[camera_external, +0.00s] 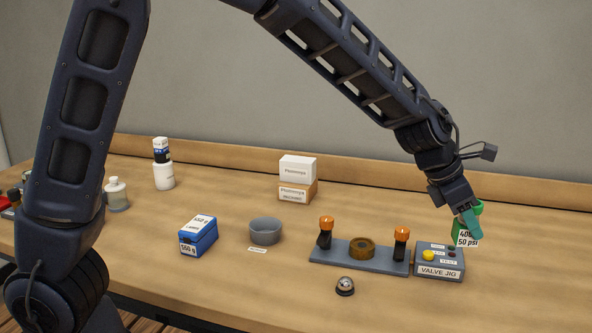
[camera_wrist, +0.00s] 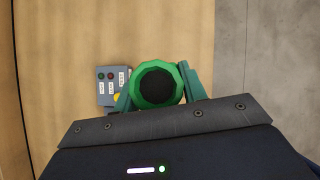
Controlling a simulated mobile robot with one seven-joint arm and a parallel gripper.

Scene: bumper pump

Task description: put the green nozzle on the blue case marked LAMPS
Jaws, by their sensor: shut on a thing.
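The green nozzle (camera_external: 480,208) is in my gripper (camera_external: 470,222), at the right, close to the valve jig's control box. It carries a white label reading about "50 psi". In the wrist view the nozzle (camera_wrist: 140,96) appears end-on as a green ring with a dark centre, between the two teal fingers of my gripper (camera_wrist: 157,88). Its lower end seems clear of the bench, but the gap is hard to judge.
The grey control box (camera_external: 440,272) and a jig plate (camera_external: 330,254) with two orange-topped clamps (camera_external: 326,224) lie between nozzle and case. A grey bowl (camera_external: 265,232) stands right of the case. A small dome (camera_external: 345,286) is in front; boxes (camera_external: 297,180) stand behind.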

